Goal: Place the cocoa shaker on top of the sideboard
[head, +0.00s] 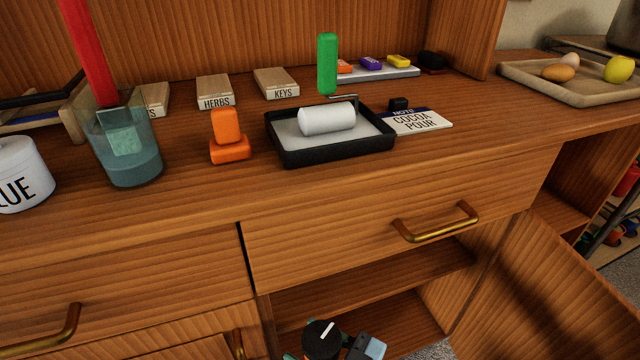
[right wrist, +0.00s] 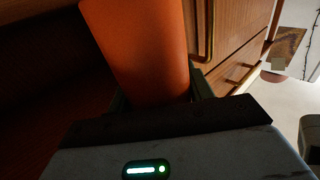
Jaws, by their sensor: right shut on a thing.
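The cocoa shaker appears to be the orange-brown cylinder (right wrist: 143,50) in the right wrist view; no label shows. In the head view its dark round top (head: 322,341) with a white mark shows at the bottom edge. My right gripper (head: 321,346) is shut around it, with greenish fingers at its two sides in the right wrist view (right wrist: 158,98). It is below the sideboard top, by the open lower cupboard. The sideboard (head: 200,200) has a wooden top. My left gripper is not in view.
On the top stand a glass with a red-handled tool (head: 125,150), an orange object (head: 230,148), a black tray with a white roller (head: 330,153) and a cocoa note (head: 425,124). Bare wood lies along the front edge and right of the note. A cupboard door (head: 560,290) hangs open.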

